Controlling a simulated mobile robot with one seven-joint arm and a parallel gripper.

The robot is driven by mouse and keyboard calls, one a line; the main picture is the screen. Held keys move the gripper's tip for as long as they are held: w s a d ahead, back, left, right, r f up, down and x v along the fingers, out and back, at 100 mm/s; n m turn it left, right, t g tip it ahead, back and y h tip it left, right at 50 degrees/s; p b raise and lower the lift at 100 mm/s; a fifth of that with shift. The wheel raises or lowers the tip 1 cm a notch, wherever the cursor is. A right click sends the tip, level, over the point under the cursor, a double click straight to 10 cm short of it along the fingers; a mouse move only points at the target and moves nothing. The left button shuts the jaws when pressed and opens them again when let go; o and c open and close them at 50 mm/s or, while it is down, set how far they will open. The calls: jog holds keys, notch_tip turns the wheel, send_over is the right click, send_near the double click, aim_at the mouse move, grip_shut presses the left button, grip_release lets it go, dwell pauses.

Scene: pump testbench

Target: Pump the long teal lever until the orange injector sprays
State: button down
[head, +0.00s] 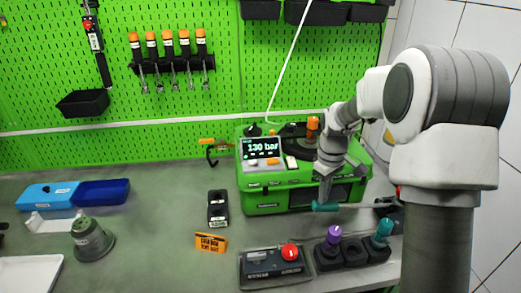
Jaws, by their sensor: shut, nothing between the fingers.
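The green pump testbench (265,197) stands on the grey bench, and its screen (261,147) reads 130 bar. An orange-topped injector (313,124) stands upright at the top of the unit, partly behind my arm. A teal handle end (325,207), which looks like the long lever's grip, shows low at the unit's front; the rest of the lever is hidden or hard to make out. My gripper (326,190) is shut and empty, pointing down just above the teal end. I cannot tell whether they touch. No spray is visible.
In front are a control box with a red button (290,252), a purple-topped piece (334,234) and a teal-topped piece (384,228) in black holders. Orange-topped injectors (168,45) hang on the green pegboard.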

notch_tip(320, 180, up, 3)
jog(key=shift+d+r+p, duration=0.1)
jog(key=shift+d+p, duration=0.05)
jog(key=shift+p, duration=0.75)
jog(key=shift+s+a+f+b, duration=0.1)
jog(key=shift+a+f+b, duration=0.05)
jog(key=shift+f+b, duration=0.9)
jog(key=shift+a+f+b, duration=0.1)
jog(key=shift+f+b, duration=0.5)
jog(key=shift+f, duration=0.8)
jog(key=shift+d+r+p, duration=0.15)
jog(key=shift+r+p, duration=0.8)
jog(key=shift+r, duration=0.3)
jog(key=shift+d+r+p, duration=0.1)
jog(key=shift+r+p, duration=0.85)
jog(key=shift+r, duration=0.3)
notch_tip(320, 180, up, 6)
jog(key=p, duration=0.4)
